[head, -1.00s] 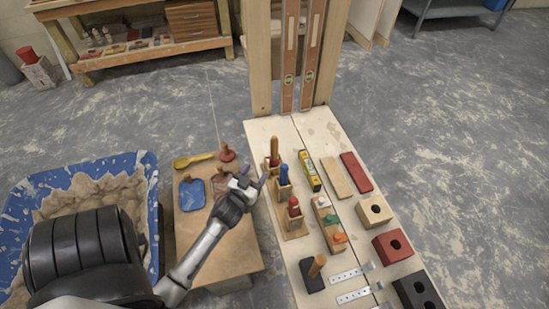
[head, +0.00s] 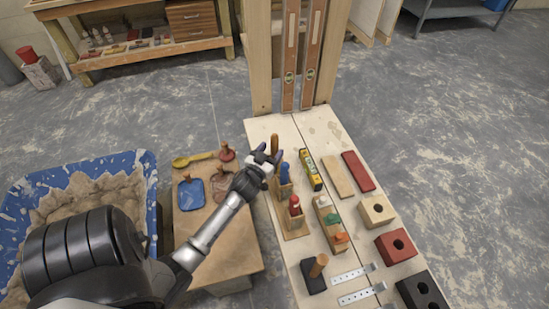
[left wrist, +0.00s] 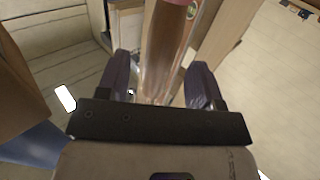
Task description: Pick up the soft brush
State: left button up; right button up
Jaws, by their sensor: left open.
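A brown wooden handle (head: 275,145) stands upright at the far end of a row of holders on the pale plank bench. I take it for the soft brush; its lower part is hidden. My left gripper (head: 264,155) is open at this handle, its fingers pointing away from me. In the left wrist view a brown rounded shaft (left wrist: 162,50) rises between the two open fingers of the gripper (left wrist: 163,88). I cannot tell whether they touch it. My right gripper is not in view.
Blue-handled (head: 284,173) and red-handled (head: 295,206) tools stand close by in the row. A yellow level (head: 311,170) lies to their right. Tall levels (head: 290,60) lean behind. A blue mortar tub (head: 148,165) and a low board with trowels (head: 235,262) are on the left.

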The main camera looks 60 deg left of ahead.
pick_arm(q)
jog(key=b+x, duration=0.1)
jog(key=x, duration=0.3)
jog(key=shift+w+r, duration=0.1)
jog(key=shift+w, duration=0.1)
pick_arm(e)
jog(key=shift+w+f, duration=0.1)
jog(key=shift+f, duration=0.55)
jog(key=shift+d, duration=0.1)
pick_arm(q)
jog(key=c, duration=1)
